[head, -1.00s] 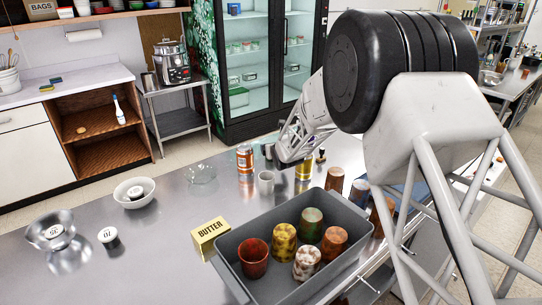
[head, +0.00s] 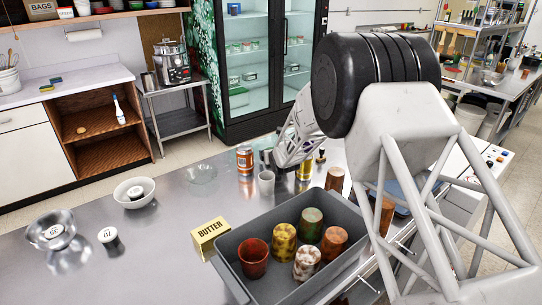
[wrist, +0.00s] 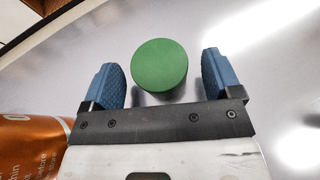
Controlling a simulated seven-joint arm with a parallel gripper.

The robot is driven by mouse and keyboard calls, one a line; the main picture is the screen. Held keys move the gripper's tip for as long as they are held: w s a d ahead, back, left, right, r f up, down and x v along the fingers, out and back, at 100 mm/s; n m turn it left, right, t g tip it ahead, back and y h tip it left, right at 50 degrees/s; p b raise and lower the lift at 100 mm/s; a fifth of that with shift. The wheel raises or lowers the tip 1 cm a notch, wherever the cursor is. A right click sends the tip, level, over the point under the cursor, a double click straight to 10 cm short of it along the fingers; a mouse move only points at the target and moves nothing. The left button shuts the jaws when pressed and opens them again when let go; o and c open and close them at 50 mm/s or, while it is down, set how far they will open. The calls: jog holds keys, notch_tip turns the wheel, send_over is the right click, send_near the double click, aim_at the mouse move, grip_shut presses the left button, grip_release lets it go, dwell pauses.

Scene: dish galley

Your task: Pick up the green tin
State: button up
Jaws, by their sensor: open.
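The green tin (wrist: 159,66) shows in the wrist view as a round green top with a dark side below it. My gripper (wrist: 160,73) is open, with one blue finger pad on each side of the tin and a gap on both sides. The tin stands between the pads and is not held. In the head view my gripper (head: 270,158) is low over the metal counter, and I cannot make out the tin there.
An orange can (head: 245,160) stands left of my gripper and shows in the wrist view (wrist: 32,150). A white cup (head: 266,182) is in front, and a yellow can (head: 305,170) is to the right. A grey tub (head: 240,285) holding several cups stands nearer.

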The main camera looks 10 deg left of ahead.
jog(key=shift+c, duration=0.3)
jog(key=c, duration=1)
jog(key=shift+r, duration=0.1)
notch_tip(320, 180, up, 18)
jog(key=shift+f, duration=0.1)
dwell(0.7)
